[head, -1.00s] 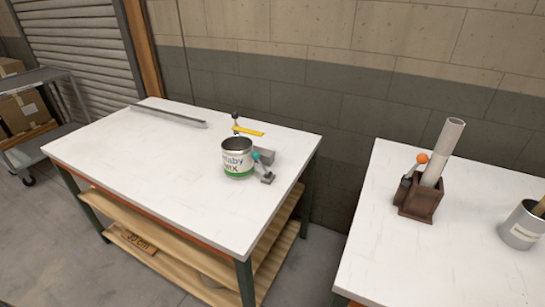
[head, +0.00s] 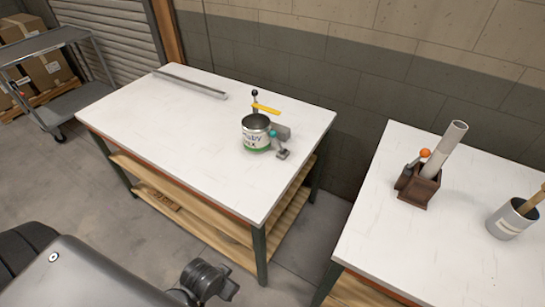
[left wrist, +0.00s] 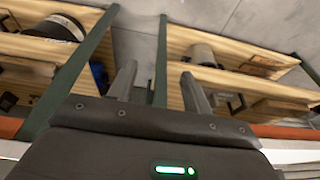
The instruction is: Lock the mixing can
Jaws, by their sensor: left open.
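The mixing can (head: 255,138) is a metal can with a white and green label, upright on the white-topped table (head: 170,130). A grey clamp device (head: 281,132) stands against its right side, with a teal knob (head: 273,133) and a yellow lever (head: 265,109) behind the rim. A black knob on a post (head: 254,94) rises behind the can. My left gripper (left wrist: 160,85) shows in the left wrist view with its two fingers apart and nothing between them, in front of wooden shelves. It is far from the can. My right gripper is not in view.
A long grey bar (head: 190,83) lies at the table's back left. The right table (head: 420,245) holds a brown holder (head: 418,187) with a tube, and a pail (head: 512,219). A grey cart (head: 60,85) stands far left. Most of the left tabletop is clear.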

